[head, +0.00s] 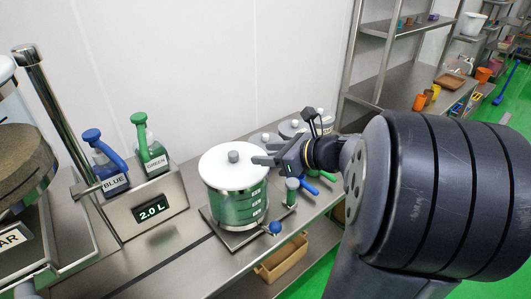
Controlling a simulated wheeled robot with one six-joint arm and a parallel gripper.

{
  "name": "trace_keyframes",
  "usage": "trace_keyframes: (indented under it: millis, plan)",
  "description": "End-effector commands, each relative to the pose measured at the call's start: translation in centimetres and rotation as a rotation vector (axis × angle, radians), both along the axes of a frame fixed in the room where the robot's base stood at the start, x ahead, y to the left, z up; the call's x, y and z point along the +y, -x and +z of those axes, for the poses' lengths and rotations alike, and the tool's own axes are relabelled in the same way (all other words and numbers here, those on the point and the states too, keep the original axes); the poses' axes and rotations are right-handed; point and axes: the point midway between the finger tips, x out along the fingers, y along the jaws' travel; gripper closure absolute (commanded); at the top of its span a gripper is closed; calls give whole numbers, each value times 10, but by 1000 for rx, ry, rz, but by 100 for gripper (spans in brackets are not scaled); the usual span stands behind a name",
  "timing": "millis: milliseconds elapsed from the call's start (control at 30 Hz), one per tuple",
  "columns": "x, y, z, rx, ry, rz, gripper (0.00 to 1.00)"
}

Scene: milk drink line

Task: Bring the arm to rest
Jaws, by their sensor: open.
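My gripper (263,154) is in the head view, stretched out from my arm. It is open and its fingertips are close to the right side of the white lid on a metal pot. I cannot tell whether they touch the lid. The white lid (220,172) lies flat on the pot, with a grey knob in the middle. My gripper holds nothing that I can see. My arm covers much of the right of the view.
A blue-knobbed tap (274,228) is at the pot's front. Metal shelves (395,75) stand at the back right. A tan bin (284,262) is below the counter.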

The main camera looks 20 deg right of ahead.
Motion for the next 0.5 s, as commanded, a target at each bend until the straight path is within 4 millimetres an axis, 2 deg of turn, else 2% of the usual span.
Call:
trace_keyframes:
  millis: [267, 500]
  plan:
    - [3, -4, -2, -1, -1, 0, 53]
    - [21, -28, -14, 3, -2, 5, 53]
